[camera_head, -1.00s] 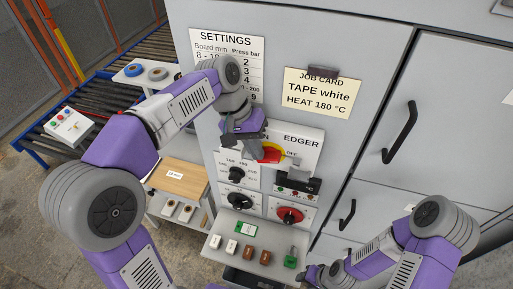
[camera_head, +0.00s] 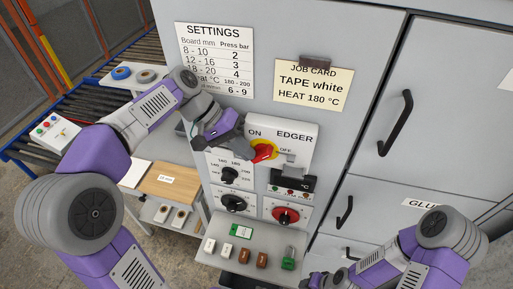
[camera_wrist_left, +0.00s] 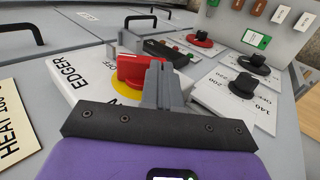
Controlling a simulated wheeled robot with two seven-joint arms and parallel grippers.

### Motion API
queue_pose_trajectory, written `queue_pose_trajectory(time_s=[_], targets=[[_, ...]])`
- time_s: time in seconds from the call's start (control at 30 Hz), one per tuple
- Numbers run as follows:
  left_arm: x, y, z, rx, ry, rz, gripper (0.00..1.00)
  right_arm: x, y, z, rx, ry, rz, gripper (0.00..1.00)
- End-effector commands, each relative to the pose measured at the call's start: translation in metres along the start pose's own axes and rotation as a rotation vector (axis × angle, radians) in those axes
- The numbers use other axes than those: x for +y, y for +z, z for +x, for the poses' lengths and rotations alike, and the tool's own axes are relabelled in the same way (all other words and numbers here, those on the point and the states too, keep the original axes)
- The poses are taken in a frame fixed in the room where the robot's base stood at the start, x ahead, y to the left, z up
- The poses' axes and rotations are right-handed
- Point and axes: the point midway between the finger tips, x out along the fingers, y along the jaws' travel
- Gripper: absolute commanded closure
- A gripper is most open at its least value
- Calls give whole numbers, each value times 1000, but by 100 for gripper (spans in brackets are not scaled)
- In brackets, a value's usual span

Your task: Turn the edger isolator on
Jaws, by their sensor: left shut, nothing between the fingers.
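The edger isolator is a red handle (camera_head: 263,152) on a yellow disc, on a white plate marked ON, EDGER and OFF. The handle slants between upper right and lower left, partly hidden by my gripper. My left gripper (camera_head: 246,151) is shut and empty at the handle's left side. In the left wrist view the handle (camera_wrist_left: 140,68) stands right beside the grey fingertips (camera_wrist_left: 160,75); I cannot tell whether they touch. A grey hasp-like part (camera_head: 288,166) sits at the plate's lower right. My right gripper (camera_head: 318,279) is low near the bottom edge, its jaws unclear.
Below are black dials (camera_head: 230,174), a red round knob (camera_head: 285,215) and a shelf (camera_head: 225,257) with several small blocks and a green tag. Cabinet door handles (camera_head: 398,127) stick out at the right. A job card (camera_head: 314,84) hangs above.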

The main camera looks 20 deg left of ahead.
Motion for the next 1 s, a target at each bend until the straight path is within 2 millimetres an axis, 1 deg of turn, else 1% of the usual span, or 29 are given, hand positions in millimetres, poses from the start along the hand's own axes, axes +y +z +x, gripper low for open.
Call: queue_pose_trajectory(time_s=[0.03,0.23,1.0], targets=[[-4,1,1,0,-2,-5,100,0,0,1,0,0,0,57],[-8,1,4,-1,-3,-5,100,0,0,1,0,0,-1,57],[-10,1,7,-1,-4,-3,100,0,0,2,0,0,-1,57]])
